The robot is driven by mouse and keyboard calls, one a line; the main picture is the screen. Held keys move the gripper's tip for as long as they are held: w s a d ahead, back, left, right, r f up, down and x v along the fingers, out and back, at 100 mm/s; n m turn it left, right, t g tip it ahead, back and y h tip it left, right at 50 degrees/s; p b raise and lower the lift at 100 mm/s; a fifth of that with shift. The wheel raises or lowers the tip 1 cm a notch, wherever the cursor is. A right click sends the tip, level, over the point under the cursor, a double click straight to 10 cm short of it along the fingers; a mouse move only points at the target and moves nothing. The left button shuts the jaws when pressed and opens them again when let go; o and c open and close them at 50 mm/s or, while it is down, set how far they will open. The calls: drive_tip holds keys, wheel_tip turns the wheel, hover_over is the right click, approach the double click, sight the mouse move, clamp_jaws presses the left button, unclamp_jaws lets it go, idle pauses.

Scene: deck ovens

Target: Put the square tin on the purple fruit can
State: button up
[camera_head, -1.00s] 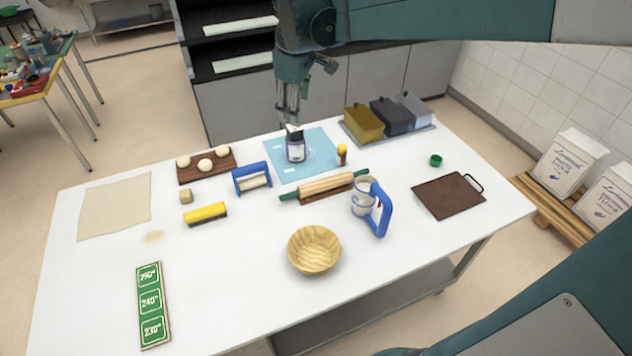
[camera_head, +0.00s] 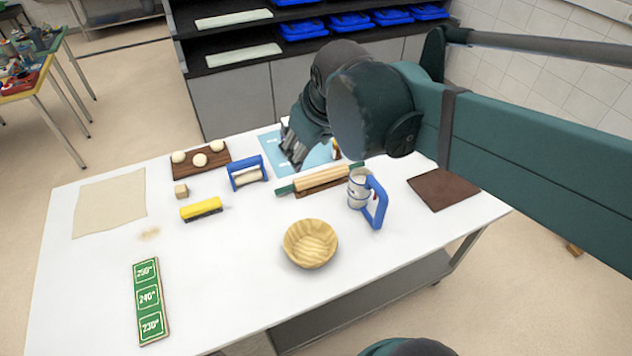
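I cannot make out a square tin or a purple fruit can in this view. A cluttered side table (camera_head: 30,78) at the far left holds several small coloured items, too small to tell apart. My gripper (camera_head: 293,158) hangs over the blue mat (camera_head: 268,143) at the back middle of the white table. Its fingers are dark and small here, and I cannot tell whether they are open or shut. The arm and gripper hide much of the mat and the back right of the table.
The front middle is free.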

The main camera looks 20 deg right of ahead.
drive_tip(key=s+a+f+m+t, duration=0.1)
drive_tip(key=s+f+m, duration=0.2)
drive_tip(key=s+f, duration=0.2)
drive_tip(key=s, duration=0.3)
drive_tip(key=shift+s, duration=0.3)
